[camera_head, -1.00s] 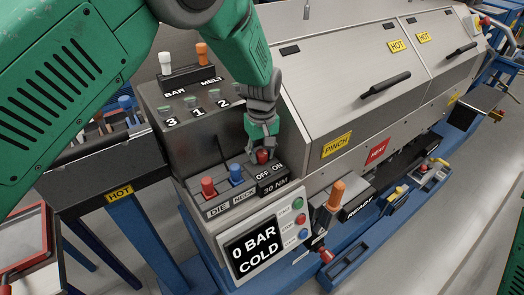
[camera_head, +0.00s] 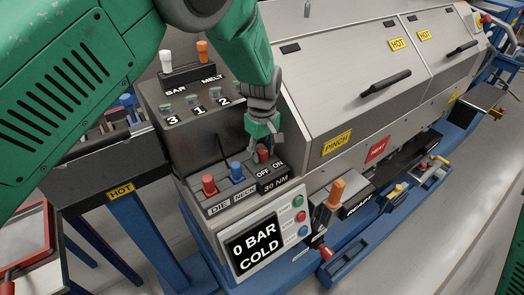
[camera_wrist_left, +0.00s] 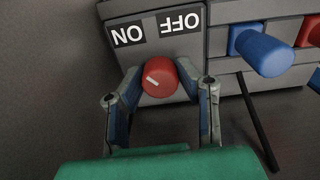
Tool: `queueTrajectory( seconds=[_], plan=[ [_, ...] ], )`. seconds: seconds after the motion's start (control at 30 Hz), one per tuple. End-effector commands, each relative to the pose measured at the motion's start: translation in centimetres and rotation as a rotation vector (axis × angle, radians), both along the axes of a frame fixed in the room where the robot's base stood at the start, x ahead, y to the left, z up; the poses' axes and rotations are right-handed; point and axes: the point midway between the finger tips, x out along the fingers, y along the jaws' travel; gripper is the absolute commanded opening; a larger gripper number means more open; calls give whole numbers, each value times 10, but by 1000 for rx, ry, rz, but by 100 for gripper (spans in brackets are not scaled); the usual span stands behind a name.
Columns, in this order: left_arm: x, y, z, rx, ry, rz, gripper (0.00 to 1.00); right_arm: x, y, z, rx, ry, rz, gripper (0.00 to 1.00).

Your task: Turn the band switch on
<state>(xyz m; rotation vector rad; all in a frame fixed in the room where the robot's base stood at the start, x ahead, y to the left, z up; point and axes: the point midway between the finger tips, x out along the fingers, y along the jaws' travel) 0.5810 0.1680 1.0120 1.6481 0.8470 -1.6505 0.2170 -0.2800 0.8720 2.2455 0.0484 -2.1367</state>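The switch is a red knob (camera_head: 263,156) beside an OFF/ON label (camera_head: 269,170) on the control box; a plate below reads 30 NM. In the left wrist view the knob (camera_wrist_left: 159,78) carries a short white mark, slanting towards the ON side of the label (camera_wrist_left: 157,25), which appears upside down. My left gripper (camera_head: 265,148) is at the knob, its fingers spread on both sides of it. In the wrist view the gripper (camera_wrist_left: 160,70) shows small gaps beside the knob, so it looks open; light contact cannot be ruled out. My right gripper is out of view.
A red knob (camera_head: 208,186) and a blue knob (camera_head: 236,172) stand left of the switch, labelled DIE and NECK. A screen (camera_head: 254,246) reads 0 BAR COLD. An orange-handled lever (camera_head: 336,194) stands to the right. The machine's sloped cover (camera_head: 350,80) rises close behind the gripper.

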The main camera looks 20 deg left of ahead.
Motion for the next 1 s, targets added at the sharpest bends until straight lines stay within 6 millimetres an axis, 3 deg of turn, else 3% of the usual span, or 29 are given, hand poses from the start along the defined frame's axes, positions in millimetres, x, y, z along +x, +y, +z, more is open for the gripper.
queueTrajectory(
  seconds=[0.47,1.0],
  plan=[
    [1,0,9,0,-3,-2,48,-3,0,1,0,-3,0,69],
    [2,-2,107,0,-1,-2,48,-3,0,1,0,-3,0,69]
  ],
)
